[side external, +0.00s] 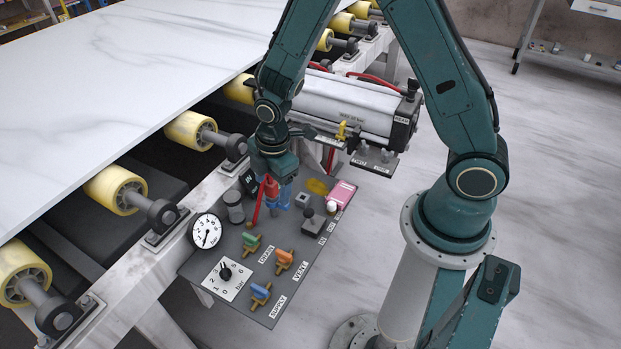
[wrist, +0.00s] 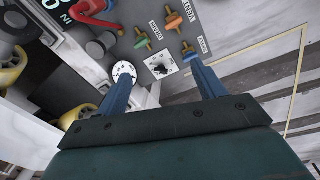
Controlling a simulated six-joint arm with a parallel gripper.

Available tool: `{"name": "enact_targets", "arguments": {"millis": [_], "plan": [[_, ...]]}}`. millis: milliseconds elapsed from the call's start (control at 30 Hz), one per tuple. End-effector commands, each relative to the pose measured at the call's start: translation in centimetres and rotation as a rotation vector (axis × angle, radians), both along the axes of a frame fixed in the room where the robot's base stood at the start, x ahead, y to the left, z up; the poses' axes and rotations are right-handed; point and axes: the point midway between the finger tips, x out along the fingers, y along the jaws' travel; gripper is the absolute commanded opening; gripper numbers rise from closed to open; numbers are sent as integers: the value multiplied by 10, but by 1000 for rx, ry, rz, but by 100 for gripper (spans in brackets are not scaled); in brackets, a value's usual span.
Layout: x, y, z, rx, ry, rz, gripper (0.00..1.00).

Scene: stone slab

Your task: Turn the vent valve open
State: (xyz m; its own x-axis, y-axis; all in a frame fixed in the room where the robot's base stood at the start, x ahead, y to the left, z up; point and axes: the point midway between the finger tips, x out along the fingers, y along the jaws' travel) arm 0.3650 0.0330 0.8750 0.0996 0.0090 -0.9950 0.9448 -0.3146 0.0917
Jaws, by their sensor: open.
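The vent valve (side external: 284,259) has an orange handle on a brass body, beside the VENT label on the dark panel. It also shows near the top of the wrist view (wrist: 173,22). I cannot tell its exact handle angle against the pipe. My gripper (side external: 283,198) is above the back part of the panel, beyond the valve and apart from it. In the wrist view its two blue fingers (wrist: 160,70) are spread with nothing between them. The green drain valve (side external: 250,242) and the blue supply valve (side external: 260,293) flank the vent valve.
A round gauge (side external: 206,231), a white dial plate (side external: 226,278) and a grey knob (side external: 235,207) sit left of the valves. A red lever (side external: 257,205) stands close to my gripper. A pink box (side external: 342,194) lies at the back right. Rollers and a marble slab are left.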

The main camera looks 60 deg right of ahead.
Motion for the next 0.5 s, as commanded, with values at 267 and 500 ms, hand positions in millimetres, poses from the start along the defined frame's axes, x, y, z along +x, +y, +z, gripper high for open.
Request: {"name": "enact_targets", "arguments": {"millis": [267,500], "plan": [[-7,5,-70,-18,66,198,69],[-14,7,-106,-25,93,301,69]]}}
